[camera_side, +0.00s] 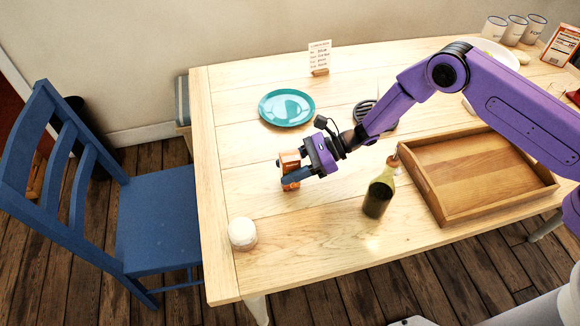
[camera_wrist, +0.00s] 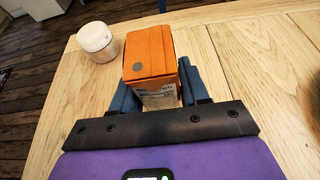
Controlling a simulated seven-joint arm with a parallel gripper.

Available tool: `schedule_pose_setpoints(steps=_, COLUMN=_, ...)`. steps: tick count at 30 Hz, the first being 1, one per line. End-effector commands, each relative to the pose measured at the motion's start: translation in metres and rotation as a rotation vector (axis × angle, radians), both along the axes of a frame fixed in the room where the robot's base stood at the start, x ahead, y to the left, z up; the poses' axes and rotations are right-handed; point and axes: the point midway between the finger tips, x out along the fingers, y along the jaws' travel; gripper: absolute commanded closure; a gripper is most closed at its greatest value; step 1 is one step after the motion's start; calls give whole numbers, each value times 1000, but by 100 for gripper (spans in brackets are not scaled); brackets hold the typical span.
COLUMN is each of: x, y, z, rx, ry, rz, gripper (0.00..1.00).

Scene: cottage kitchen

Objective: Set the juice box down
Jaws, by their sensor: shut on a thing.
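The juice box (camera_side: 290,168) is a small orange carton. My gripper (camera_side: 293,175) is shut on it over the left part of the wooden table (camera_side: 240,187). In the wrist view the juice box (camera_wrist: 153,55) shows its orange top and sides, with a printed pale panel facing me. The blue fingers of my gripper (camera_wrist: 156,88) lie on either side of it. The box looks roughly upright. I cannot tell whether its underside touches the table.
A white-lidded jar (camera_side: 242,233) stands near the table's front left corner. A teal plate (camera_side: 287,107) lies behind my gripper. A dark bottle (camera_side: 379,192) and a wooden tray (camera_side: 480,172) are to the right. A blue chair (camera_side: 155,225) stands left. Bare tabletop surrounds the box.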

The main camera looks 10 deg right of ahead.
Motion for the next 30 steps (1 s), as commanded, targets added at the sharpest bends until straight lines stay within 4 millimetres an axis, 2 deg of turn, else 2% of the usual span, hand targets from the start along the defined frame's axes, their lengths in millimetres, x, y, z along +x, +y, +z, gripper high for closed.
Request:
schedule_pose_setpoints(steps=8, x=0, y=0, z=-1, rx=2, ry=0, rz=0, gripper=93)
schedule_pose_setpoints(steps=9, x=0, y=0, z=-2, rx=0, ry=0, rz=0, gripper=52)
schedule_pose_setpoints(steps=11, x=0, y=0, z=-2, rx=1, ry=0, rz=0, gripper=32)
schedule_pose_setpoints(steps=12, x=0, y=0, z=-2, rx=1, ry=0, rz=0, gripper=30)
schedule_pose_setpoints(steps=23, x=1, y=0, z=2, rx=1, ry=0, rz=-1, gripper=30)
schedule_pose_setpoints(steps=30, x=2, y=-36, z=16, rx=0, ry=0, rz=-5, gripper=30)
